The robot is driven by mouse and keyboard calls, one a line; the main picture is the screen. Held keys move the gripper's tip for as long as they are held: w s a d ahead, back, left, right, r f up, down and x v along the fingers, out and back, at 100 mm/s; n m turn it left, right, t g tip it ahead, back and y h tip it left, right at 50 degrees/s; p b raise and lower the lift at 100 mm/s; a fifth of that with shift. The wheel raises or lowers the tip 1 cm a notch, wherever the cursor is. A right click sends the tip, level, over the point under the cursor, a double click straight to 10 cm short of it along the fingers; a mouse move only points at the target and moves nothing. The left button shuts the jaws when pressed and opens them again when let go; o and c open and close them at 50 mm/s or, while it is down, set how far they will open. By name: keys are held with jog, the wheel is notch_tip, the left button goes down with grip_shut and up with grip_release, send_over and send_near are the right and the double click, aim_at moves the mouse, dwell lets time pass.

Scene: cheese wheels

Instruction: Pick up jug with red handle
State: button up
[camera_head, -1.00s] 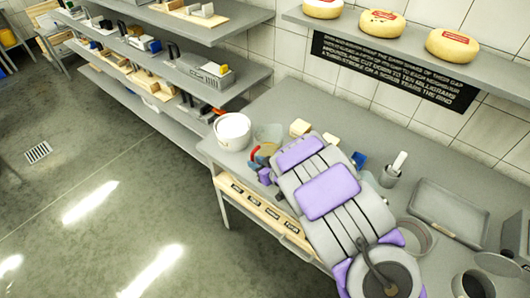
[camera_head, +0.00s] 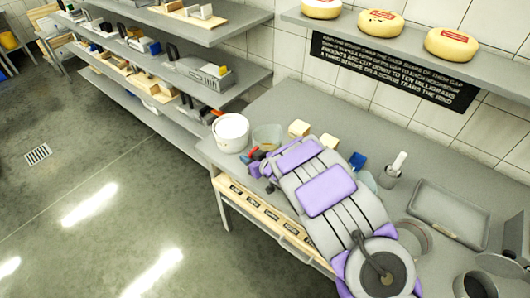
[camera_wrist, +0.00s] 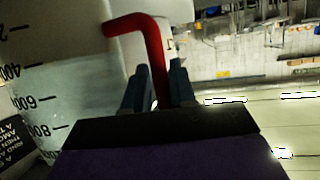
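The jug with the red handle (camera_head: 267,136) is clear with a pale rim. It stands on the table beside the white bucket. In the wrist view the jug wall (camera_wrist: 50,75) with its black graduation marks fills the left side. Its red handle (camera_wrist: 148,38) bends down between the two dark fingers of my gripper (camera_wrist: 160,85). The fingers are close together, one on each side of the handle, with hardly any gap showing. In the head view my gripper (camera_head: 262,162) is at the handle, and my arm covers part of it.
A white bucket (camera_head: 231,132) stands close left of the jug at the table corner. Cheese pieces (camera_head: 298,128), a blue item (camera_head: 357,160), a metal cup (camera_head: 391,176) and a grey tray (camera_head: 449,212) lie along the table. A wall shelf (camera_head: 390,50) holds cheese wheels.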

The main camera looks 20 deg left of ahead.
jog(key=shift+d, duration=0.2)
jog(key=c, duration=0.3)
grip_shut()
jog(key=shift+a, duration=0.35)
dwell(0.3)
